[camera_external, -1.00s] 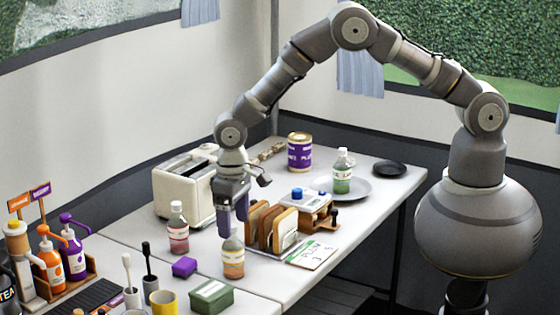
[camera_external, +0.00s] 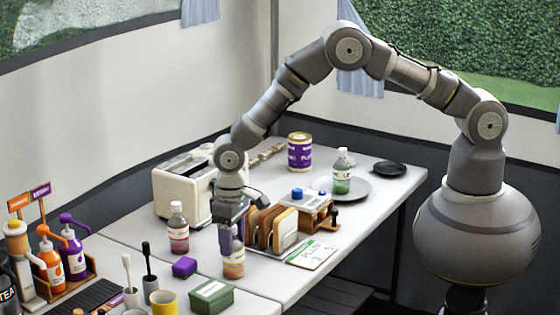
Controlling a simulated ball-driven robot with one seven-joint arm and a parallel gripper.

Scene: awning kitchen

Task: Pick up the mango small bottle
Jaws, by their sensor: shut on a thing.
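The mango small bottle (camera_external: 233,267) stands upright on the white table, with an orange lower part and a pale label. My gripper (camera_external: 231,247) points down over it and is shut on its upper part. The fingers hide the bottle's neck and cap. The bottle's base appears to rest on the table.
A red small bottle (camera_external: 178,229) stands to the left, near a purple block (camera_external: 184,267). A green box (camera_external: 211,296) sits close in front. A toaster (camera_external: 184,187) is behind.

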